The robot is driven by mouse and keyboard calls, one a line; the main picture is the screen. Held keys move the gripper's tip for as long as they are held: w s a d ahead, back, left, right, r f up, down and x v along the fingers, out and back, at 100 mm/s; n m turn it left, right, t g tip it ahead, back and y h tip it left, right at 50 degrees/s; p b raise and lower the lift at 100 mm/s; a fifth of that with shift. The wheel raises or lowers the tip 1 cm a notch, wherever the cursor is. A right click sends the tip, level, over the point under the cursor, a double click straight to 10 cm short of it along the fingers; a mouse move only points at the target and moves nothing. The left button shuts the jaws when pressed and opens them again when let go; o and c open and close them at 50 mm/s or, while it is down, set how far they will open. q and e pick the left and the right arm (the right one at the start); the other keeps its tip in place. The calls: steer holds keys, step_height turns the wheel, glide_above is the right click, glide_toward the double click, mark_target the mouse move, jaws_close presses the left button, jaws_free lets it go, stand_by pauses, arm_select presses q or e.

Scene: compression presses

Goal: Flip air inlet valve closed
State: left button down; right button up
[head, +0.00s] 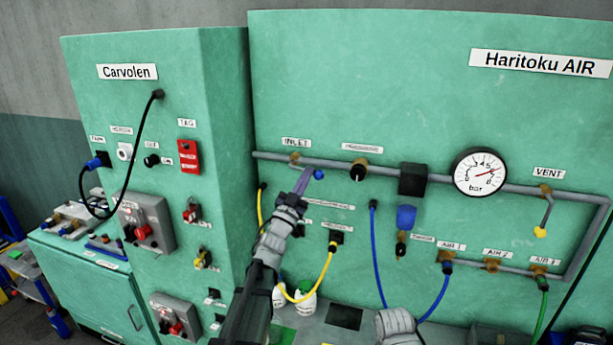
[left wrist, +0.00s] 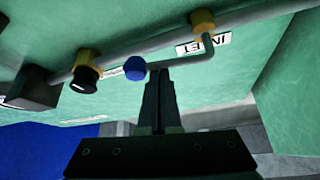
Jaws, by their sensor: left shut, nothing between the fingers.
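The air inlet valve is a brass fitting (head: 296,157) on the grey pipe under the INLET label. Its bent grey lever ends in a blue knob (head: 318,174). In the left wrist view, the brass fitting (left wrist: 203,22) and blue knob (left wrist: 135,68) show, with the lever running roughly along the pipe. My left gripper (head: 304,178) is shut and empty, its tips right beside the lever near the knob; I cannot tell whether they touch. It also shows in the left wrist view (left wrist: 158,74). Of my right arm, only a grey ribbed part shows at the bottom; its fingers are hidden.
A black-and-brass regulator (head: 358,169), a black block (head: 413,179) and a pressure gauge (head: 480,172) sit along the pipe. The vent valve with a yellow knob (head: 540,232) is at right. Yellow (head: 327,265) and blue (head: 376,260) hoses hang below. The Carvolen cabinet (head: 222,130) juts out at left.

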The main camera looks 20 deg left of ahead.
arm_select(q)
steer(key=a+f+m+g+h+p, duration=0.4)
steer(key=m+g, duration=0.3)
steer(key=m, duration=1)
steer(key=shift+w+a+f+m+g+h+p, duration=0.15)
steer(key=shift+a+f+m+g+h+p, duration=0.2)
steer(key=shift+a+f+h, duration=0.4)
steer(key=shift+a+r, duration=0.1)
steer(key=shift+a, duration=0.05)
steer(key=s+a, duration=0.1)
steer(key=s, duration=0.8)
steer(key=shift+s+a, duration=0.2)
